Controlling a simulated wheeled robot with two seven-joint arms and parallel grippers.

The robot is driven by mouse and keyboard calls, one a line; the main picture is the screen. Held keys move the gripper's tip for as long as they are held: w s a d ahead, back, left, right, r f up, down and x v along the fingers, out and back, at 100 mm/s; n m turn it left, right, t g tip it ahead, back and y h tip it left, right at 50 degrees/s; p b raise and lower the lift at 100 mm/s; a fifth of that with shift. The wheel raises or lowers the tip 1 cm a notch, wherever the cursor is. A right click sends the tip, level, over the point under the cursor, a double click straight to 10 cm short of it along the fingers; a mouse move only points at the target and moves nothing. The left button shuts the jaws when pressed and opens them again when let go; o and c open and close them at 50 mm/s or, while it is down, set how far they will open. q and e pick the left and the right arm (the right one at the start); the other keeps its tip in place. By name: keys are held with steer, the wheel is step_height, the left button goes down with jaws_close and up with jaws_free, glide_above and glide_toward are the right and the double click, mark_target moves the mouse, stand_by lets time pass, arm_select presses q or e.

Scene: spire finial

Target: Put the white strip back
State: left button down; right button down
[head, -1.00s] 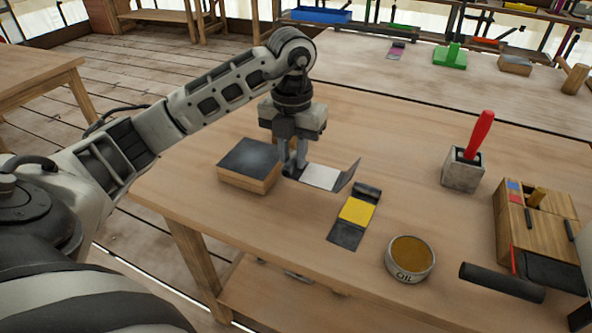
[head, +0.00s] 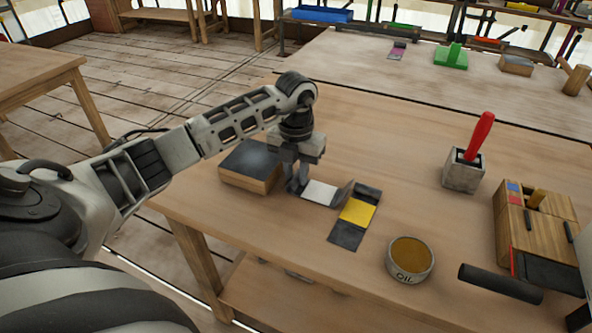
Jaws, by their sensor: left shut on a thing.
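The white strip (head: 319,193) has a white middle and dark grey ends. My left gripper (head: 298,187) is shut on its left end, just right of the dark-topped wooden block. The strip's right end bends up beside the yellow strip. Whether the strip touches the table I cannot tell. The yellow strip (head: 357,212), with dark ends, lies flat on the table to the right of the white one. My right gripper is not in view.
The dark-topped wooden block (head: 250,165) stands left of my gripper. An oil tin (head: 410,260), a dark cylinder (head: 500,281), a wooden box (head: 535,232) and a stone holder with a red-handled tool (head: 463,170) stand to the right. The table behind the strips is clear.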

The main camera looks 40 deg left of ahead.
arm_select(q)
steer(key=c, duration=1.3)
jaws_free()
steer(key=shift+o, duration=0.2)
step_height(320, 180, up, 12)
steer(key=shift+r, duration=0.1)
